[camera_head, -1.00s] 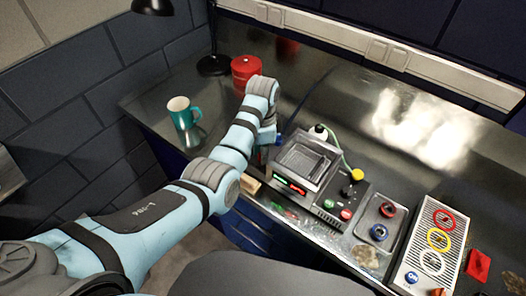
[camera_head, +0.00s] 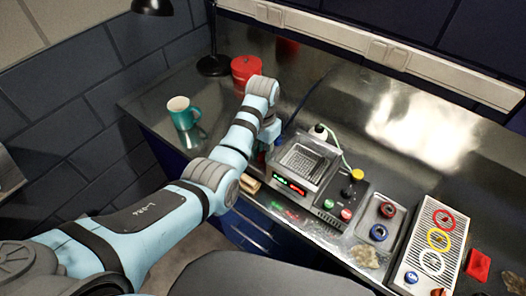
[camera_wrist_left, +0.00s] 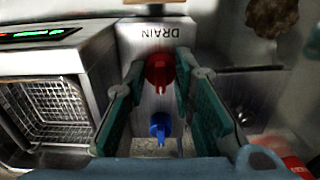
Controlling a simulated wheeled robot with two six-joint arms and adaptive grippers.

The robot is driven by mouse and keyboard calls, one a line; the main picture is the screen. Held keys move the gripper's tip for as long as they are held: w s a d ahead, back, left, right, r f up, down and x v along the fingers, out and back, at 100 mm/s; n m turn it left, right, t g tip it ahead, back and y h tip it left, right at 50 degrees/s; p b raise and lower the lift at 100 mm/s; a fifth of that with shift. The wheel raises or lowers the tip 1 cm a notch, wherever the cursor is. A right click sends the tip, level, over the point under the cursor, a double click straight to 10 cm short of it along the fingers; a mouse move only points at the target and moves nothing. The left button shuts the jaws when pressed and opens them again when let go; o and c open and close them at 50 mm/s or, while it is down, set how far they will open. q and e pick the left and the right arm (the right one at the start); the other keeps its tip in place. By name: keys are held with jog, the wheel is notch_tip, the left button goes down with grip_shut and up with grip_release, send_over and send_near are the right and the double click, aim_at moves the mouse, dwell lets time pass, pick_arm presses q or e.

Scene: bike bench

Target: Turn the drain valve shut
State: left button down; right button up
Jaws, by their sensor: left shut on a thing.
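In the left wrist view a plate lettered DRAIN (camera_wrist_left: 150,32) has a red knob (camera_wrist_left: 160,72) with a short handle just beneath the letters. A blue knob (camera_wrist_left: 160,127) sits lower, in line with it. My left gripper (camera_wrist_left: 160,75) has its two teal-padded fingers on either side of the red knob and is shut on it. In the head view my left gripper (camera_head: 267,148) is at the left side of the bench machine (camera_head: 307,160); its fingertips and the knobs are mostly hidden there. My right gripper is not in view.
The machine's mesh basket (camera_wrist_left: 48,108) is close beside the fingers. A teal mug (camera_head: 182,112), a red tin (camera_head: 246,69) and a lamp base (camera_head: 213,66) stand further back. A tray with two knobs (camera_head: 379,222) and a ring board (camera_head: 428,245) are right.

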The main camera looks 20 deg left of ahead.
pick_arm(q)
jog(key=shift+s+f, duration=0.1)
jog(key=shift+f, duration=0.05)
dwell(0.3)
jog(key=c, duration=1.5)
grip_release()
jog(key=shift+c, duration=0.2)
jog(key=shift+o, duration=1.1)
jog(key=shift+a, duration=0.1)
